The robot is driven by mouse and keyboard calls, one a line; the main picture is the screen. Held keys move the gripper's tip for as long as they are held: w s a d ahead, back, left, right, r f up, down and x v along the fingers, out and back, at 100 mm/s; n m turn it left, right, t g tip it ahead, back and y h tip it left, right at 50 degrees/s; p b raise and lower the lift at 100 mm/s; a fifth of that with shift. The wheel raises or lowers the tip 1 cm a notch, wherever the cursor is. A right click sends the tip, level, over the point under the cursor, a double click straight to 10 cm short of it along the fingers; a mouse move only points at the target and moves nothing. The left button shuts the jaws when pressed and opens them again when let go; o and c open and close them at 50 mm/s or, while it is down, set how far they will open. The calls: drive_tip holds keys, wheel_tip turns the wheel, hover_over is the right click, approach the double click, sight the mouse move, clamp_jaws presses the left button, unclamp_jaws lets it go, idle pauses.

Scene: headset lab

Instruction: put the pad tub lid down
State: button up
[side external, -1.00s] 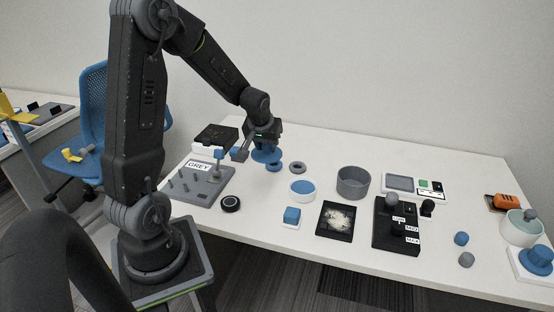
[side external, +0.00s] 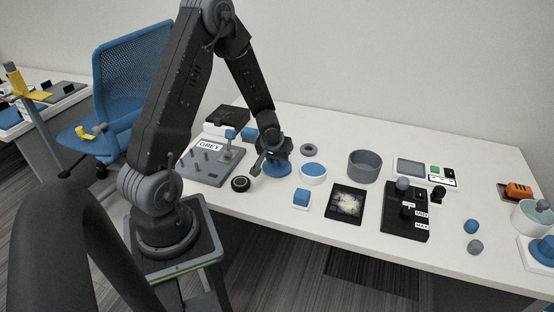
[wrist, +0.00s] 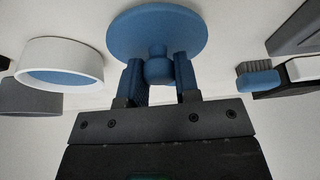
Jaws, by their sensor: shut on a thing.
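The pad tub lid (wrist: 157,27) is a round blue disc with a knob. In the wrist view my gripper (wrist: 158,76) is shut on the knob, one blue finger on each side. In the side view the lid (side external: 277,169) is low over the table, partly hidden by my gripper (side external: 273,156). I cannot tell whether it touches the table. The pad tub (side external: 313,173), white with blue inside, stands open just to the right of the lid. It also shows at the left of the wrist view (wrist: 60,66).
The grey peg board (side external: 205,165) and a black round piece (side external: 240,184) are to the left. A grey ring (side external: 307,149) lies behind the tub and a grey bin (side external: 363,166) to its right. A blue block (side external: 301,198) sits in front.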

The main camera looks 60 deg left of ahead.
drive_tip(key=shift+f, duration=0.25)
drive_tip(key=shift+f, duration=0.2)
drive_tip(key=o, duration=0.9)
drive_tip(key=shift+r, duration=0.1)
